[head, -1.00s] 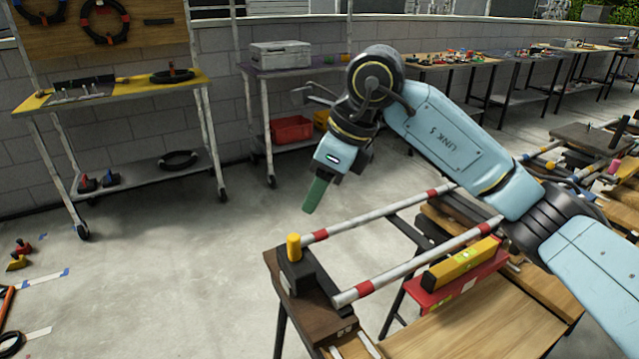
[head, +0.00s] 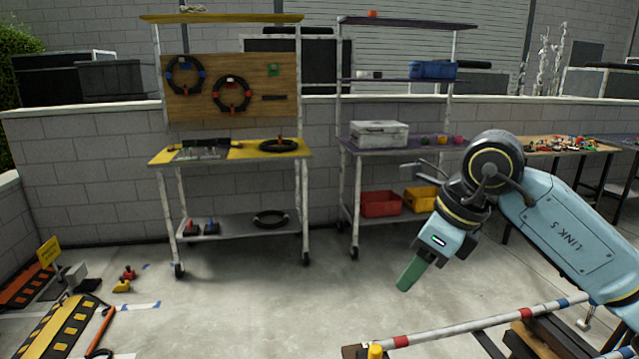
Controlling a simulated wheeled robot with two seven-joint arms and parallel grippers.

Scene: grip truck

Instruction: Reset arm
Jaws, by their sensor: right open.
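My right arm reaches in from the right in the head view. Its light blue link and black wrist joint lead down to my right gripper (head: 411,272), which has a green finger pointing down and to the left. The gripper is open, with nothing seen in it. My left gripper is out of view.
A yellow-topped cart (head: 245,153) and a purple-topped cart (head: 403,149) stand by the block wall.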

